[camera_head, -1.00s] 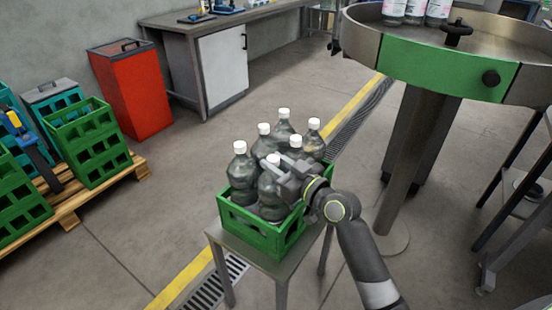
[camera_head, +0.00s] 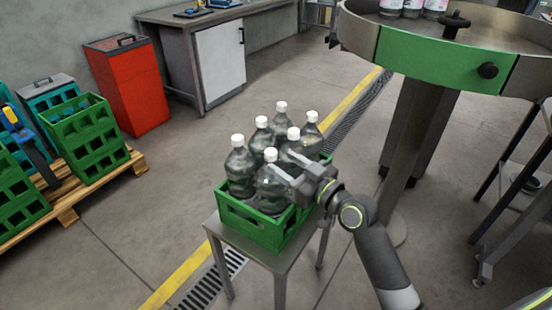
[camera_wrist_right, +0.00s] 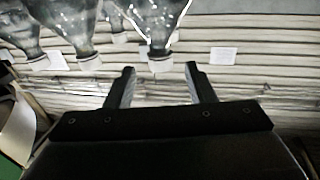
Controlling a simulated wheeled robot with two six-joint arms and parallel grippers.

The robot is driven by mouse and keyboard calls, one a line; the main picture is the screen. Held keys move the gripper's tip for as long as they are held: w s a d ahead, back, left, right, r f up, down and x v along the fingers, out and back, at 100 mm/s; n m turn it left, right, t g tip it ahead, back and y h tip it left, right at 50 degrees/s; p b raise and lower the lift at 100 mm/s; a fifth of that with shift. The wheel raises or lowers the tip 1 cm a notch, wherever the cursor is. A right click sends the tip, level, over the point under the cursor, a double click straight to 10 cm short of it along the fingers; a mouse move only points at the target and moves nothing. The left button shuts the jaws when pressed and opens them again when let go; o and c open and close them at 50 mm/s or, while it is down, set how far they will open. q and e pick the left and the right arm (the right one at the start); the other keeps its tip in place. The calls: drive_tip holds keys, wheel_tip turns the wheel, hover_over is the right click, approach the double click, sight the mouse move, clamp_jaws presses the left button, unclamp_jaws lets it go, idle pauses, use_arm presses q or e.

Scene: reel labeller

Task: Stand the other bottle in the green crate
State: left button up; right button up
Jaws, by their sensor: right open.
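The green crate (camera_head: 232,214) stands on a small grey stand in the middle of the head view. Several clear bottles with white caps stand upright in it. My right gripper (camera_head: 284,172) is at the crate's right side, by the neck of the front bottle (camera_head: 268,190). Its fingers are open and empty. In the right wrist view the gripper (camera_wrist_right: 160,78) has its fingers spread, with the white cap of a bottle (camera_wrist_right: 163,28) just beyond and between the fingertips. The gripper hides part of the crate's right side and the bottles there. My left gripper is out of view.
A round table with a green panel (camera_head: 440,62) stands at the right, with labelled bottles (camera_head: 411,8) on top. Green crates (camera_head: 92,145) sit on a pallet at the left. A red bin (camera_head: 128,85) and a workbench (camera_head: 172,50) stand behind. Floor between is clear.

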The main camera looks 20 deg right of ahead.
drive_tip(key=shift+v, duration=3.8)
drive_tip(key=w+d+f+m+g+h, duration=0.1)
drive_tip(key=d+f+m+h, duration=0.15)
drive_tip(key=f, duration=0.55)
drive_tip(key=w+d+f+m+g+h, duration=0.1)
drive_tip(key=d+f+h, duration=0.15)
drive_tip(key=f, duration=0.55)
drive_tip(key=s+d+f+m+g+h, duration=0.1)
drive_tip(key=s+d+f+g, duration=0.15)
drive_tip(key=f, duration=0.75)
drive_tip(key=s+d+f+m+g+h, duration=0.1)
drive_tip(key=s+d+f+h, duration=0.2)
drive_tip(key=f, duration=0.7)
drive_tip(key=s+f+g, duration=0.5)
drive_tip(key=s+f, duration=1.1)
use_arm(q)
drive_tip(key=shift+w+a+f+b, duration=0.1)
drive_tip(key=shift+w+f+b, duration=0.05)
drive_tip(key=shift+b, duration=0.15)
use_arm(e)
drive_tip(key=s+a+f+g, duration=0.1)
drive_tip(key=s+f, duration=0.3)
drive_tip(key=s, duration=0.6)
drive_tip(key=s+a+f+g, duration=0.2)
drive_tip(key=s+f+g, duration=0.1)
drive_tip(key=s, duration=0.7)
drive_tip(key=shift+s+f, duration=0.35)
drive_tip(key=shift+f, duration=0.55)
drive_tip(key=shift+g, duration=0.25)
